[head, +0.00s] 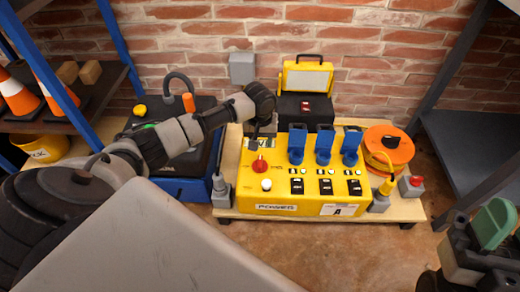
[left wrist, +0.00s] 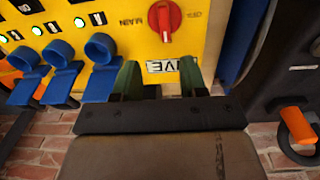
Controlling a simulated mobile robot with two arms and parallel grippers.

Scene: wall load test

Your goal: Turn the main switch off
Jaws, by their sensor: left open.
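The main switch is a round red rotary knob (head: 260,165) on the top left of the yellow power box (head: 310,206). The upside-down left wrist view shows the red knob (left wrist: 165,15) beside the word MAIN, its handle bar lined up roughly toward a white LIVE label (left wrist: 173,66). My left gripper (head: 262,132) is just behind the knob in the head view, apart from it. Its two green fingers (left wrist: 159,82) are spread with nothing between them, over the LIVE label area. My right gripper (head: 490,232) is at the lower right, far from the box; its jaw gap is unclear.
Blue sockets or plugs (head: 323,148) stand in a row right of the knob. An orange cable reel (head: 388,150) and a red push button (head: 416,181) are at the board's right. A black-and-blue case (head: 180,188) stands left. Metal shelves flank both sides.

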